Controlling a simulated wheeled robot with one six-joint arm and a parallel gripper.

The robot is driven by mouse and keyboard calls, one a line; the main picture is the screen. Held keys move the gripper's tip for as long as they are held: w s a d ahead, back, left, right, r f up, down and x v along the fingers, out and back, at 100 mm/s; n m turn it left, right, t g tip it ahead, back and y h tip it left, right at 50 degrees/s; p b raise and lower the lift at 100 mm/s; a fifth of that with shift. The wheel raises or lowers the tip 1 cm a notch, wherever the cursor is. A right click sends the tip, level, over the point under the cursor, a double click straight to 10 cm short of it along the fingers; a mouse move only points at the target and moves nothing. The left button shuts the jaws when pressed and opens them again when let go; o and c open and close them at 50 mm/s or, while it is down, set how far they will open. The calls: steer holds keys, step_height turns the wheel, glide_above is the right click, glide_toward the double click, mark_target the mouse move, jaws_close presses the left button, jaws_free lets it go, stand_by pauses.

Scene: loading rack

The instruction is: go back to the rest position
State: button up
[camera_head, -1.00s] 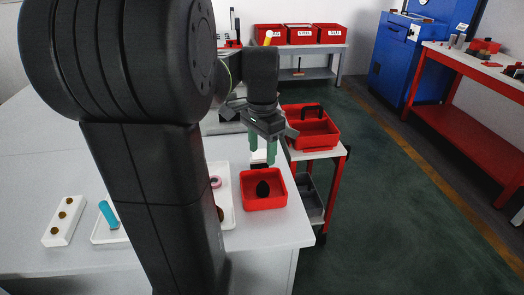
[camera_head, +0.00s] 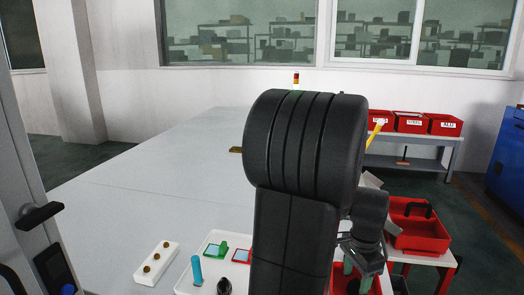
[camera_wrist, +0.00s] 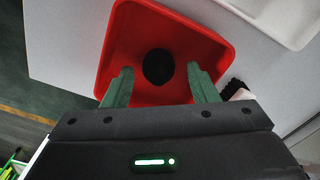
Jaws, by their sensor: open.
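My gripper (camera_wrist: 160,76) is open, its two green fingers apart above a small red bin (camera_wrist: 212,48). A dark round object (camera_wrist: 158,67) lies in the bin and shows between the fingers; nothing is held. In the head view my gripper (camera_head: 358,272) hangs low at the lower right. The small red bin (camera_head: 337,284) is cut off by the lower edge there and partly hidden by my arm.
A white tray (camera_head: 215,239) with green, red, teal and dark items and a white block (camera_head: 153,264) with brown pieces stand on the table. A larger red bin (camera_head: 419,238) is on a trolley at right. The far left tabletop is clear.

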steer(key=shift+s+r, duration=0.1)
steer(key=shift+r, duration=0.95)
